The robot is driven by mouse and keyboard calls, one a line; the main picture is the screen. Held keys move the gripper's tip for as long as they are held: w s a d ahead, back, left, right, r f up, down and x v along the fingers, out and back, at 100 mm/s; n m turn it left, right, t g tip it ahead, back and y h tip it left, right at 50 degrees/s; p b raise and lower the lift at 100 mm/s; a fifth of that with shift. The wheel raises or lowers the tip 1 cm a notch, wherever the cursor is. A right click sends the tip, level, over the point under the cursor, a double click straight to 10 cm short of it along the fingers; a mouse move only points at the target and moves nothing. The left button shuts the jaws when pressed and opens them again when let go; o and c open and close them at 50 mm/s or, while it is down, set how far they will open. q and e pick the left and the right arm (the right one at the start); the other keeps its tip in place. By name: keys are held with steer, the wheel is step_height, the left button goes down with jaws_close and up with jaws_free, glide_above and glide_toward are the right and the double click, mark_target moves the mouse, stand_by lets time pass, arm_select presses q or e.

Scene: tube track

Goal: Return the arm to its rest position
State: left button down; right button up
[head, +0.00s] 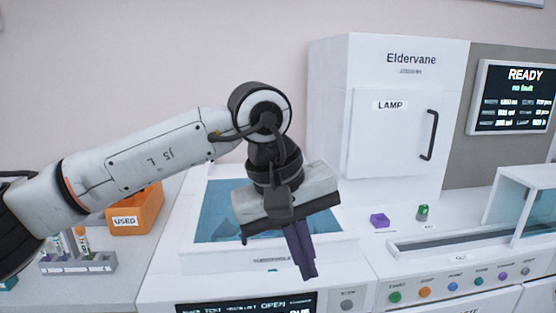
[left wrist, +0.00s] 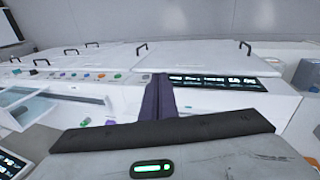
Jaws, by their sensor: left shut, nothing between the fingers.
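My left arm comes in from the left in the head view. My left gripper (head: 305,270) hangs fingers down in front of the machine's blue-windowed bay (head: 215,207). Its purple fingers are shut together with nothing between them. In the left wrist view the shut fingers (left wrist: 158,80) point away over the white machine front. The gripper body hides part of the bay. My right gripper is not in view.
A white Eldervane cabinet (head: 385,60) with a LAMP door stands behind. A screen (head: 513,97) reads READY. An orange USED bin (head: 137,212) and a grey tube rack (head: 85,262) are at left. A purple block (head: 379,220) and a green-capped piece (head: 422,211) sit at right.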

arm_select(q)
steer(key=s+d+r+n+g+h, duration=0.2)
steer(key=s+d+n+g+h, duration=0.5)
steer(key=s+d+n+h, duration=0.45)
steer(key=w+a+f+n+t+h, duration=0.1)
steer(key=w+a+n+t+h, duration=0.3)
steer(key=n+t, duration=0.5)
steer(key=w+a+n+t+h, duration=0.1)
steer(key=w+n+t+h, duration=0.35)
steer(key=n, duration=0.75)
steer(key=w+a+f+n+t+y, duration=0.5)
steer(key=a+f+n+t+y, duration=0.4)
steer(key=n, duration=0.5)
steer(key=s+a+f+n+y, duration=0.1)
steer(key=a+f+n+y, duration=0.3)
steer(key=f+n, duration=0.3)
steer(key=s+a+f+n+y, duration=0.25)
steer(key=a+f+n, duration=0.2)
steer(key=f, duration=0.55)
steer(key=s+a+f+n+g+y, duration=0.2)
steer(key=s+a+f+n+g, duration=0.2)
steer(key=s+f, duration=0.5)
steer(key=s+a+f+n+g+y, duration=0.3)
steer(key=s+a+f+n+g, duration=0.1)
steer(key=s+f, duration=0.5)
steer(key=shift+a+f+n, duration=0.65)
steer(key=shift+a+n, duration=0.25)
steer(key=shift+a, duration=0.05)
